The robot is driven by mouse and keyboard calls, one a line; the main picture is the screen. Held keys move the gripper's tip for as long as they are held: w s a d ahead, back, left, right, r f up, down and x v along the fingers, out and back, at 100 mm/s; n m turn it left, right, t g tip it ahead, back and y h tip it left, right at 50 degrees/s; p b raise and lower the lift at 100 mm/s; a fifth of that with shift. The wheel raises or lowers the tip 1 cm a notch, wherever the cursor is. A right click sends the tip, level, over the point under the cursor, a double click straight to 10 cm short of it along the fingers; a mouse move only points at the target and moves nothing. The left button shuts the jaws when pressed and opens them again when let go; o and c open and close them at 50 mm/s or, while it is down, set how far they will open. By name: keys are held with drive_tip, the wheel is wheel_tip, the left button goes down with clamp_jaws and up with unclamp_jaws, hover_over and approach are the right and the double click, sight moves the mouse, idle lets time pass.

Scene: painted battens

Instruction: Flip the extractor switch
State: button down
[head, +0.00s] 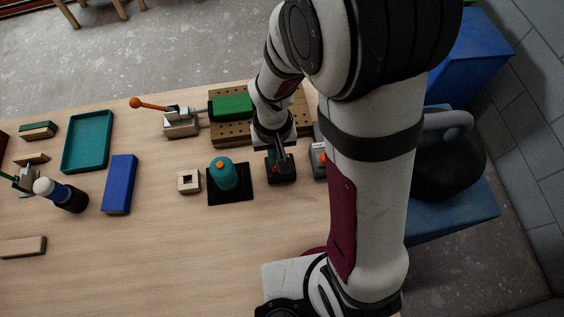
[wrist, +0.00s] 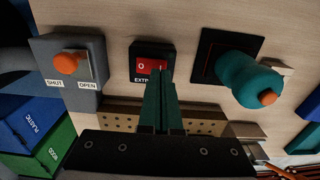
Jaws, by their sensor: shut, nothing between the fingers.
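The extractor switch (wrist: 140,62) is a dark box with a red rocker and white lettering beginning "EXTR", partly hidden. An "O" mark shows on the rocker's left half. My gripper (wrist: 161,80) is shut and empty, its dark green fingertips over the rocker's right part in the wrist view. They hide the mark there, and I cannot tell whether they touch it or which way the rocker is tipped. In the head view the switch (head: 282,177) lies just below my gripper (head: 281,155), with a bit of red showing.
A grey box with an orange knob (wrist: 67,63), labelled SHUT and OPEN, stands close beside the switch. A teal bottle (head: 223,174) on a black pad (head: 231,198) stands on its other side. A drilled wooden board (head: 229,132) lies behind. The front table area is clear.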

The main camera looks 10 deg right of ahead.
drive_tip(key=shift+f, duration=0.85)
idle(0.3)
drive_tip(key=shift+r, duration=3.5)
drive_tip(key=s+d+r+m+y, duration=0.1)
drive_tip(key=s+r+m, duration=0.1)
drive_tip(key=s+r, duration=0.3)
drive_tip(key=s+d+r+m, duration=0.1)
drive_tip(key=s+r+m, duration=0.2)
drive_tip(key=s, duration=0.7)
drive_tip(key=shift+d+r+m+y, duration=0.3)
drive_tip(key=shift+d+r+y, duration=0.1)
drive_tip(key=shift+r, duration=0.5)
